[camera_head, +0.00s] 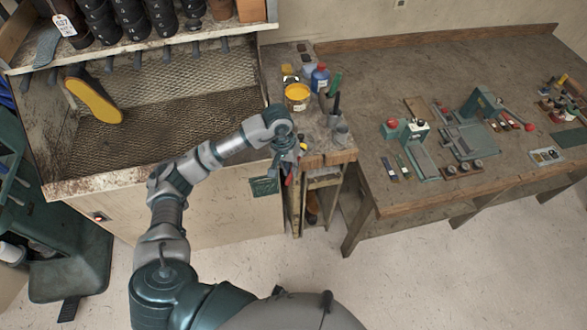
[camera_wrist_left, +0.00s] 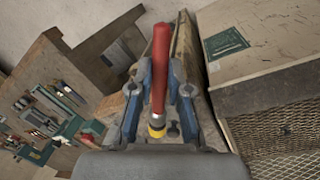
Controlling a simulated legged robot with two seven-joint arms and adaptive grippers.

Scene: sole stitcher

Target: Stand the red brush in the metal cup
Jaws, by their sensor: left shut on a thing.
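My left gripper (camera_head: 289,160) hangs beside the front left of the small bench, pointing down. In the left wrist view, its blue fingers (camera_wrist_left: 159,80) are shut on the red brush (camera_wrist_left: 161,50), whose long red handle lies between them with a yellow and dark end near the palm. In the head view the brush is mostly hidden by the gripper. A grey metal cup (camera_head: 341,133) stands on the front right of the small bench, to the right of the gripper and apart from it. Another grey cup (camera_head: 326,104) behind it holds green and black handles. My right gripper is out of view.
The small bench (camera_head: 309,135) also carries a yellow tin (camera_head: 297,92) and a blue bottle (camera_head: 320,76). To the left is a mesh-floored cabinet with a yellow-soled boot (camera_head: 95,98). To the right, a long workbench (camera_head: 390,85) holds presses and tools.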

